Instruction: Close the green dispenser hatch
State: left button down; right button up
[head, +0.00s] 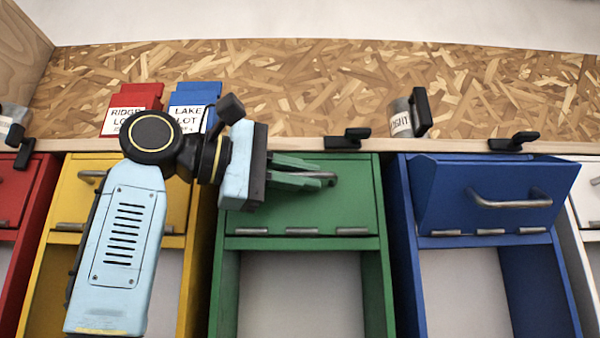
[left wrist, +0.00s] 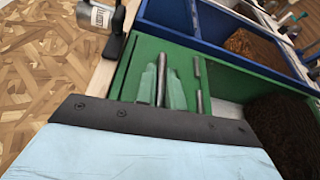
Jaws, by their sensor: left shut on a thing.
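The green dispenser (head: 230,270) stands in the middle of the head view. Its green hatch (head: 310,218) looks upright and about flush with the frame, with hinges along its lower edge. My left gripper (head: 312,178) is at the hatch front, its fingers shut on the metal handle (head: 333,179). In the left wrist view the two fingers (left wrist: 162,88) lie on either side of the handle (left wrist: 161,66), over the green hatch panel (left wrist: 190,65). A black latch (head: 347,138) sits on the ledge above the hatch. My right gripper is not in view.
The blue dispenser hatch (head: 480,195) to the right tilts outward. The yellow dispenser (head: 65,215) is on the left, partly behind my left arm.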

pick_arm(q)
jog(key=shift+r, duration=0.1)
jog(key=c, duration=1.5)
grip_release()
jog(key=shift+w, duration=0.1)
jog(key=shift+s+a, duration=0.3)
jog(key=shift+a, duration=0.2)
jog(key=b+v, duration=0.3)
jog(key=v, duration=0.9)
jog(key=shift+a+b, duration=0.2)
jog(key=shift+b, duration=0.15)
